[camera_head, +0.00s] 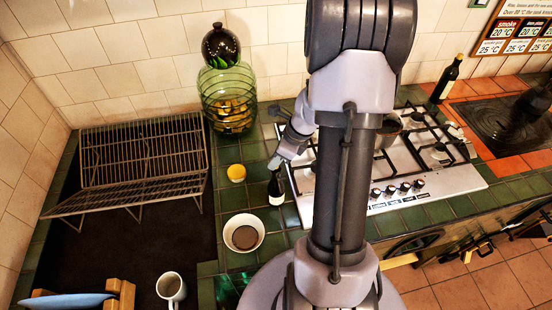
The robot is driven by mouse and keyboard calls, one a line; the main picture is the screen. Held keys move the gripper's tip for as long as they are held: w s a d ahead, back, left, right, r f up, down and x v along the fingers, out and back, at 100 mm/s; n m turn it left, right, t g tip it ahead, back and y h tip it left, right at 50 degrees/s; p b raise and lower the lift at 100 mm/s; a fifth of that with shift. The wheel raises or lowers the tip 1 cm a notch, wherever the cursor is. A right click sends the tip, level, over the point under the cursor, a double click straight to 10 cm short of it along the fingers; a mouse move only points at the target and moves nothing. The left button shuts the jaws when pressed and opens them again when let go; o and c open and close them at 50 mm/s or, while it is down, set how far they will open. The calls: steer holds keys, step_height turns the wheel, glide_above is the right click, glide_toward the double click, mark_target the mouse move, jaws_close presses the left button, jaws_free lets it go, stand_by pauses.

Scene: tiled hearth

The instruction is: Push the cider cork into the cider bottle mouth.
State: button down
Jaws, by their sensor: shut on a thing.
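A small dark bottle with a pale label (276,190), which looks like the cider bottle, stands upright on the green tiled counter, left of the hob. My gripper (275,162) is right at the top of this bottle, coming down from the upper right. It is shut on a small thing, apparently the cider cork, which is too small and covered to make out. The bottle mouth is hidden at the gripper tips, so I cannot tell whether the cork touches it or sits in it.
A large green glass jar (229,95) is behind. The gas hob (420,178) lies right, with another dark bottle (447,80) beyond. A wire rack (140,155) and mug (171,288) are left.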

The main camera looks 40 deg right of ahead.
steer(key=shift+f+b, duration=0.55)
steer(key=shift+f, duration=0.15)
steer(key=c, duration=1.2)
jaws_free()
steer(key=shift+o, duration=1.3)
steer(key=shift+r, duration=0.2)
steer(key=shift+p+v, duration=1.8)
steer(key=shift+v, duration=0.3)
